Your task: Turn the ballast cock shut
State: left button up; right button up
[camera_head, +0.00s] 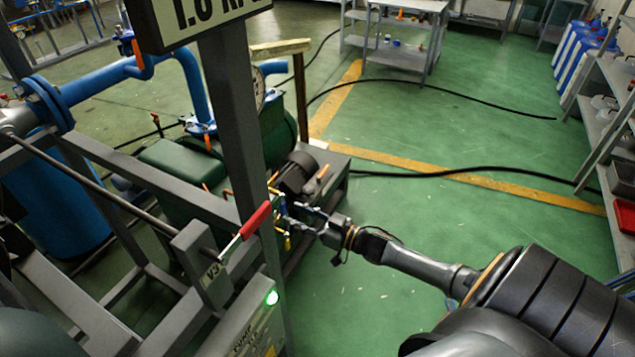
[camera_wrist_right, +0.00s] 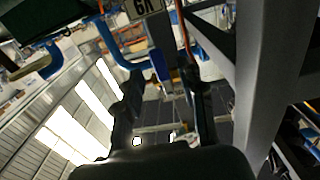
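A small cock with a blue handle (camera_head: 281,205) sits among brass fittings (camera_head: 279,238) on the pump, just behind the grey post; I take it for the ballast cock. My right gripper (camera_head: 296,215) reaches in from the right with its fingers apart, close to the blue handle. In the right wrist view, the two dark fingers of my right gripper (camera_wrist_right: 155,82) stand apart, and a blue handle (camera_wrist_right: 159,64) shows between and beyond their tips. I cannot tell whether they touch it. My left gripper is not in view.
A grey post (camera_head: 235,120) stands left of the right gripper. A red-handled lever (camera_head: 256,220) marked V3 is on the frame in front. A green lamp (camera_head: 272,298) glows on the panel below. The green floor (camera_head: 440,210) to the right is mostly clear, with black hoses.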

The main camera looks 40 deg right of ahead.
jog(key=v, duration=0.7)
jog(key=shift+s, duration=0.1)
jog(key=s+f+m+g+h, duration=0.15)
jog(key=s+f, duration=0.35)
jog(key=f, duration=0.5)
jog(key=s+f+m+g+h, duration=0.1)
jog(key=s+f+g+h, duration=0.3)
jog(key=f, duration=0.6)
jog(key=s+f+m+g+h, duration=0.1)
jog(key=s+f+g, duration=0.1)
jog(key=s+f, duration=0.6)
jog(key=s+a+f+g, duration=0.2)
jog(key=s+a+f, duration=0.2)
jog(key=s, duration=0.3)
jog(key=s+a+f+n+g, duration=0.1)
jog(key=s+a+f+g, duration=0.2)
jog(key=s+a+f, duration=0.2)
jog(key=s+a+f+g, duration=0.3)
jog(key=s+a+f, duration=0.2)
jog(key=s, duration=0.6)
jog(key=shift+a+f+n, duration=0.2)
jog(key=shift+f+n, duration=0.15)
jog(key=shift+f, duration=0.5)
